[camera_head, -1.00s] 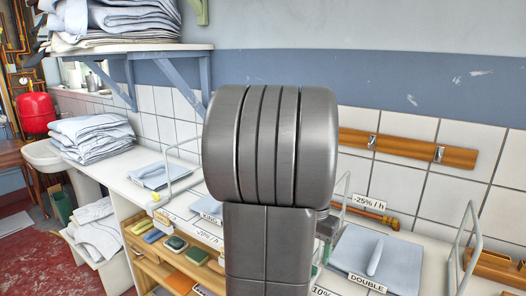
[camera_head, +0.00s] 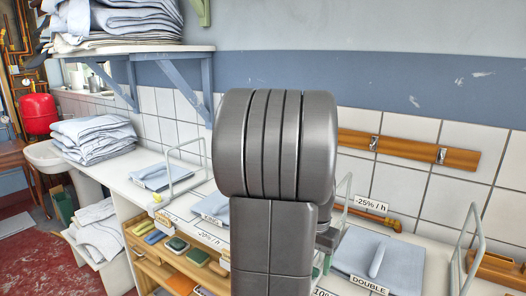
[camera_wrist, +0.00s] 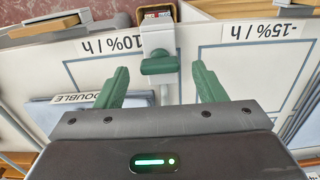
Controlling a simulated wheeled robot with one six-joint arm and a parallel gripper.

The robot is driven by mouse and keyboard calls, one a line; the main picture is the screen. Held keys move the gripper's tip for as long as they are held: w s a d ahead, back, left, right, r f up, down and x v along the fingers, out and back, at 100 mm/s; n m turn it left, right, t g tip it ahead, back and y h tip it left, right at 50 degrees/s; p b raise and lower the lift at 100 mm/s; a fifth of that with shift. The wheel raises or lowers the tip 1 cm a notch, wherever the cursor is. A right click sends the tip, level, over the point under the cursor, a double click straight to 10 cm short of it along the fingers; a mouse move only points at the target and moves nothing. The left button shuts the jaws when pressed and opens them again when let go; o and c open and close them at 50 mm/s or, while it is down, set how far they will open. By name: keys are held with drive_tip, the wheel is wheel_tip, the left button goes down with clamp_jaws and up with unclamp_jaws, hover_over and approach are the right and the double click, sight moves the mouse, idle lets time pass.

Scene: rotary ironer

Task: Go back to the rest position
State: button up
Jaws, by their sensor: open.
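My gripper (camera_wrist: 160,85) shows in the wrist view with its two green fingers spread apart. Nothing is between the fingertips. Past them, a green handle-like piece (camera_wrist: 161,66) lies over the white worktop, apart from both fingers. In the head view my grey arm stands upright in the middle of the picture and hides the worktop behind it; the gripper does not clearly show there.
The white worktop (camera_head: 118,182) carries folded linen (camera_head: 92,138), wire frames and a folded cloth (camera_head: 384,262) by the DOUBLE label. A shelf (camera_head: 160,47) with linen hangs upper left. A wooden rail (camera_head: 408,149) runs along the tiled wall. Red floor (camera_head: 60,262) is open at lower left.

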wheel_tip(320, 180, up, 12)
wheel_tip(320, 180, down, 13)
drive_tip(key=shift+f, duration=0.45)
drive_tip(key=n+b, duration=0.2)
drive_tip(key=n, duration=0.3)
drive_tip(key=n+b, duration=0.2)
drive_tip(key=n, duration=0.2)
drive_tip(key=n+b, duration=0.3)
drive_tip(key=n, duration=0.3)
drive_tip(key=n+b, duration=0.2)
drive_tip(key=shift+n, duration=0.3)
drive_tip(key=shift+r, duration=0.15)
